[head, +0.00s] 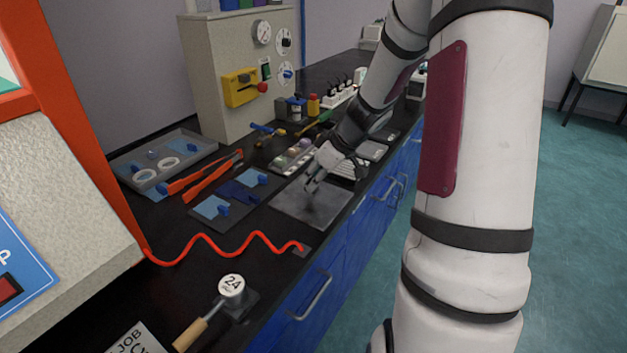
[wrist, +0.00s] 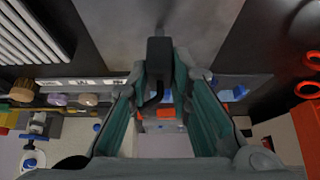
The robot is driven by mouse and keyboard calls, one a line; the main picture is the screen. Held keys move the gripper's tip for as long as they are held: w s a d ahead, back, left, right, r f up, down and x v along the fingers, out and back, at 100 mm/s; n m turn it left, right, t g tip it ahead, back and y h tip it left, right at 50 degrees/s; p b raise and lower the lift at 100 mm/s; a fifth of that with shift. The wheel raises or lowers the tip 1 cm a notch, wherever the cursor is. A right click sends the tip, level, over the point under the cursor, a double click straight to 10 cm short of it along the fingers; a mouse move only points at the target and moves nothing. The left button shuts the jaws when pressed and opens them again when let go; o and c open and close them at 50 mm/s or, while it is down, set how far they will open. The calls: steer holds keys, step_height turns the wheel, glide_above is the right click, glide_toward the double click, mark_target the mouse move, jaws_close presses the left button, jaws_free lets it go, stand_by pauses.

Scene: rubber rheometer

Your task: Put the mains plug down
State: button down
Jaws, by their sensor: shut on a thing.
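My gripper (head: 312,187) reaches down over a grey mat (head: 300,210) at the front of the black bench in the head view. In the wrist view my gripper (wrist: 160,75) is shut on the black mains plug (wrist: 159,50), with a short dark curved piece, perhaps its cord, between the fingers. The mat (wrist: 205,25) fills the top middle of the wrist view, beyond the plug. I cannot tell whether the plug touches the mat. In the head view the plug is too small to make out.
Blue squares on a dark board (head: 237,192) and orange-handled tongs (head: 205,178) lie left of the mat. A row of small samples (head: 292,158) lies behind it. A white power strip (head: 341,96) stands farther back. A coiled red cord (head: 225,245) lies in front.

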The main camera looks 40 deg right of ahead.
steer(key=shift+f, duration=0.3)
steer(key=shift+f, duration=0.15)
steer(key=c, duration=1.5)
jaws_free()
steer(key=shift+o, duration=0.2)
